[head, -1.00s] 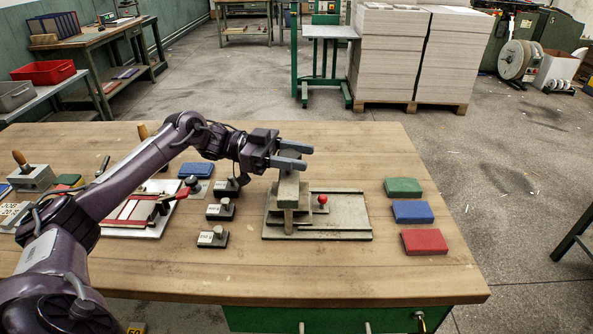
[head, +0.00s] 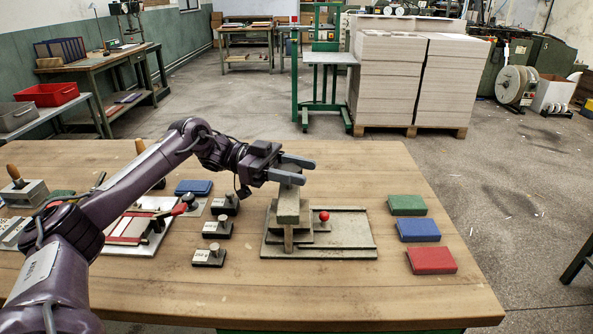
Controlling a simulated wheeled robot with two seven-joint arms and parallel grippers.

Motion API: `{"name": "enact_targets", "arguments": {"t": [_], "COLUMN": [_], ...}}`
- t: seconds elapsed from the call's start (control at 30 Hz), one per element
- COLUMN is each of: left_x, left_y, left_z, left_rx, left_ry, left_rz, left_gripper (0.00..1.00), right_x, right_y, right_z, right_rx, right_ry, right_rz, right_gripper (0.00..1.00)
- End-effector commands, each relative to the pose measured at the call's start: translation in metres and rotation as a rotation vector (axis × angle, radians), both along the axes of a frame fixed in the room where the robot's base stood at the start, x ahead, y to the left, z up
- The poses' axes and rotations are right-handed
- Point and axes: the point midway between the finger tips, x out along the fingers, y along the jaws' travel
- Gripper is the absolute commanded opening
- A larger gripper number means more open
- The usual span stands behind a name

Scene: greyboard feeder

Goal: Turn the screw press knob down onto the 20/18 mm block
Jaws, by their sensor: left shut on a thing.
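The grey-green screw press (head: 288,209) stands on its flat base plate (head: 349,236) near the middle of the table. My left gripper (head: 303,172) is at the top of the press, its two fingers pointing right. It is shut on the top of the press, where the screw knob is; the fingers hide most of the knob. A small red ball knob (head: 324,216) stands on the plate, right of the press. I cannot make out a 20/18 mm block or whether the screw touches one. My right gripper is not in view.
Several dark blocks with metal knobs, one of them here (head: 217,227), stand left of the press. Green (head: 407,205), blue (head: 418,230) and red (head: 431,261) pads lie to the right. A clamp board (head: 135,228) lies at left. The table front is clear.

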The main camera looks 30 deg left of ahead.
Motion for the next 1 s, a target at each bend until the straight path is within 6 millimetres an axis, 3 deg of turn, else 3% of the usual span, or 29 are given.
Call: {"name": "enact_targets", "arguments": {"t": [0.03,0.2,0.57,1.0], "left_x": [0.0,0.0,0.0,-0.007], "left_y": [0.0,0.0,0.003,0.043], "left_z": [0.003,0.002,0.0,0.001], "left_rx": [-0.003,-0.002,0.0,0.002], "left_ry": [-0.008,-0.005,-0.002,-0.006], "left_rz": [0.0,0.0,0.0,0.0], "left_gripper": [0.46,0.66,0.66,0.66], "right_x": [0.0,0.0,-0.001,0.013], "right_y": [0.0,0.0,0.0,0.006], "right_z": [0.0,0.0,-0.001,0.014], "right_rx": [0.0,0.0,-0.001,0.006], "right_ry": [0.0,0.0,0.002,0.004], "right_rz": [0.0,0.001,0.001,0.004], "right_gripper": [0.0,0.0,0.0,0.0]}}
